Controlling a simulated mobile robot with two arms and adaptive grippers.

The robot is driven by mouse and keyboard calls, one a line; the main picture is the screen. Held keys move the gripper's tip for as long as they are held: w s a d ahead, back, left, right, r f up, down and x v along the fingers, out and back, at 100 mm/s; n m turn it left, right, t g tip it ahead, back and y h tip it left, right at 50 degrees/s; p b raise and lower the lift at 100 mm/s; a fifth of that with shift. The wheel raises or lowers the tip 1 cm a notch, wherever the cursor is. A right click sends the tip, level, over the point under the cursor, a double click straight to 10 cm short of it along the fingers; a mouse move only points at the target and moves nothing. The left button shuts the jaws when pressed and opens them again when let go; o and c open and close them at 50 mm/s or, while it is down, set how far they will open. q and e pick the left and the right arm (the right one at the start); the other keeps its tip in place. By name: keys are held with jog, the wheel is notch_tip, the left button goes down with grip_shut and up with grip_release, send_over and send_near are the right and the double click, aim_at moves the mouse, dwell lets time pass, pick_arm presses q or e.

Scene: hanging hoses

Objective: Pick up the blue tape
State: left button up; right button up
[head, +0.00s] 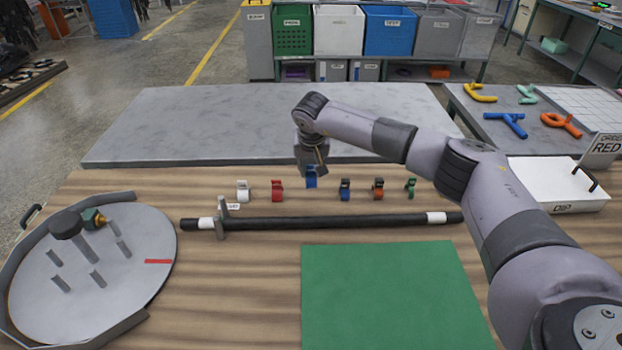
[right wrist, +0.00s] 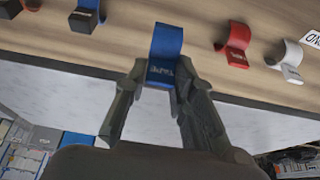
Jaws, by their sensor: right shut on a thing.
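The blue tape (head: 311,180) is at the tips of my right gripper (head: 312,166), in the row of tapes on the wooden table. In the right wrist view, the blue tape (right wrist: 166,58) is between the two fingers of my right gripper (right wrist: 160,85), which is shut on it. The tape shows slightly higher than its neighbours in the head view; I cannot tell whether it still touches the table. My left gripper is not in view.
A white tape (head: 243,190) and a red tape (head: 277,190) stand left of it; dark blue (head: 345,189), orange (head: 377,188) and green (head: 410,187) ones stand right. A black hose (head: 320,221) lies in front, above a green mat (head: 390,295). A round grey tray (head: 90,290) is at left.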

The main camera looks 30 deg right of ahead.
notch_tip(320, 180, up, 15)
jog(key=b, duration=0.1)
jog(key=shift+o, duration=0.8)
grip_shut()
dwell(1.1)
